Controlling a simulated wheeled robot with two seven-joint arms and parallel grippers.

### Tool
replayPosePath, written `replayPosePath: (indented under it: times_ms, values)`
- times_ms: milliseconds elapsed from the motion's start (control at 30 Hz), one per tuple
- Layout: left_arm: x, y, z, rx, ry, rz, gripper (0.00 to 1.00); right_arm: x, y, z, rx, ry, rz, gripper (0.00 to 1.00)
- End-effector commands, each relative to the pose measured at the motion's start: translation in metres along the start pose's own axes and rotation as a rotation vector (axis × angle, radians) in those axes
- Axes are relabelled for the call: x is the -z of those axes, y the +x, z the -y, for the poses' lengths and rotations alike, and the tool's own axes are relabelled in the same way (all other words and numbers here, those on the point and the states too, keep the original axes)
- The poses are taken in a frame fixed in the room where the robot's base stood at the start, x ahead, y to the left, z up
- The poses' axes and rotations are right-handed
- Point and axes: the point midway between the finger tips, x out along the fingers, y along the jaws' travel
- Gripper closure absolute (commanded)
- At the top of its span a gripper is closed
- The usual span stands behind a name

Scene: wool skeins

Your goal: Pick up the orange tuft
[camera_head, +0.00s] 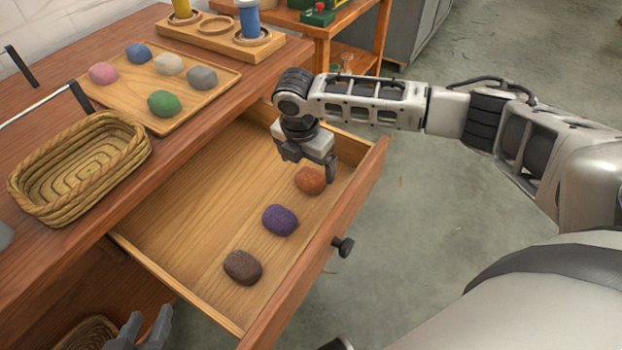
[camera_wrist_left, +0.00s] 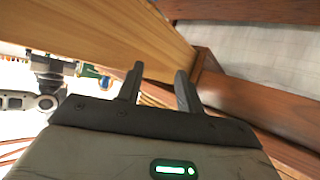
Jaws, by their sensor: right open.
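The orange tuft (camera_head: 311,181) lies in the open drawer (camera_head: 190,190), near its far right corner. My right gripper (camera_head: 309,166) hangs pointing down over the drawer, at the tuft's upper edge in the head view, with its jaws apart. I cannot tell how much height separates them, and no contact is clear. My left gripper (camera_head: 146,328) is at the bottom edge of the head view, beside the drawer front's lower left. Its two fingers stand apart and empty in the left wrist view (camera_wrist_left: 160,88).
A purple tuft (camera_head: 280,220) and a brown tuft (camera_head: 243,267) lie in the same drawer. A wicker basket (camera_head: 140,132) and a wooden tray (camera_head: 222,81) with several tufts stand on the bench. The drawer's front has a dark knob (camera_head: 343,247).

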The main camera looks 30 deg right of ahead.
Motion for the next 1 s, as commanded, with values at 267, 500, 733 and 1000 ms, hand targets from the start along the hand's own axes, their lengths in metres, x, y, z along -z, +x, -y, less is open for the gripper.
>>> replayPosePath:
  times_ms: [267,500,733,1000]
  values:
    - [-0.005,0.001,-0.001,-0.004,0.005,-0.006,0.64,-0.003,0.038,0.004,0.002,0.0,0.001,0.08]
    - [-0.006,0.0,-0.001,-0.004,0.006,-0.002,0.64,-0.003,0.04,0.003,0.001,-0.001,0.001,0.08]
    - [-0.006,0.0,-0.001,-0.005,0.006,-0.002,0.64,-0.003,0.04,0.003,0.001,-0.001,0.001,0.56]
    - [-0.004,0.001,-0.001,-0.005,0.008,-0.006,0.64,-0.004,0.04,0.003,0.001,0.0,0.001,0.56]
